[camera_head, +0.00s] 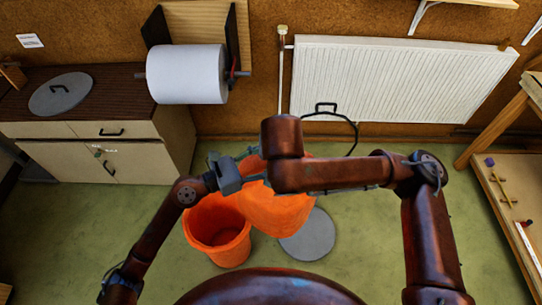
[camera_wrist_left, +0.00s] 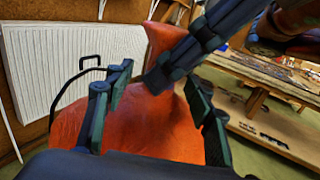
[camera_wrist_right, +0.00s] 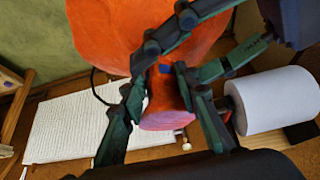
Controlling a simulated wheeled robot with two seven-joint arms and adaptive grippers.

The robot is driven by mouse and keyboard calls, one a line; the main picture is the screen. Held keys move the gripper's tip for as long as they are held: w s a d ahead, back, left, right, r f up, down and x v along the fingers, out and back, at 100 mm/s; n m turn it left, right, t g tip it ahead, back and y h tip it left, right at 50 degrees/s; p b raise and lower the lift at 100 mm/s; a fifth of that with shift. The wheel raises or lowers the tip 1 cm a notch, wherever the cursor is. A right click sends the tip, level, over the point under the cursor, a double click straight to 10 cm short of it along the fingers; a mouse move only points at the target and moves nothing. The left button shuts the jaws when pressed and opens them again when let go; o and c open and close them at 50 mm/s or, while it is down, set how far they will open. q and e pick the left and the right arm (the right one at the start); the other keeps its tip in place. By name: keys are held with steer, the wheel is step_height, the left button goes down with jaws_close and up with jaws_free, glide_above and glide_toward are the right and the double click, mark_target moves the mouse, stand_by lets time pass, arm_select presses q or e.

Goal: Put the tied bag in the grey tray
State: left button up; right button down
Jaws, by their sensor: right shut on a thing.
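The tied bag (camera_head: 275,212) is orange and hangs above the floor, beside and partly in front of an open orange bin (camera_head: 218,232). Its gathered neck, with a blue tie (camera_wrist_right: 165,68), is between the fingers of my right gripper (camera_wrist_right: 162,100), which is shut on it. My left gripper (camera_wrist_left: 158,100) is open, its fingers spread on either side of the bag's body (camera_wrist_left: 150,125) in the left wrist view. I cannot tell whether they touch it. In the head view the wrists hide much of both grippers. I see no grey tray in any view.
A grey round lid (camera_head: 307,236) lies on the green floor right of the bin. A cabinet (camera_head: 100,125) with another grey lid (camera_head: 60,94) stands left. A paper roll (camera_head: 187,75) and radiator (camera_head: 400,80) are on the wall. A wooden bench (camera_head: 510,215) stands right.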

arm_select(q)
jaws_close()
arm_select(e)
steer(key=shift+r, duration=0.2)
stand_by(0.5)
arm_select(q)
steer(key=shift+r, duration=0.25)
arm_select(e)
steer(key=c, duration=1.8)
jaws_free()
steer(key=shift+c, duration=0.2)
steer(key=o, duration=0.4)
steer(key=shift+f, duration=0.1)
steer(key=shift+o, duration=0.2)
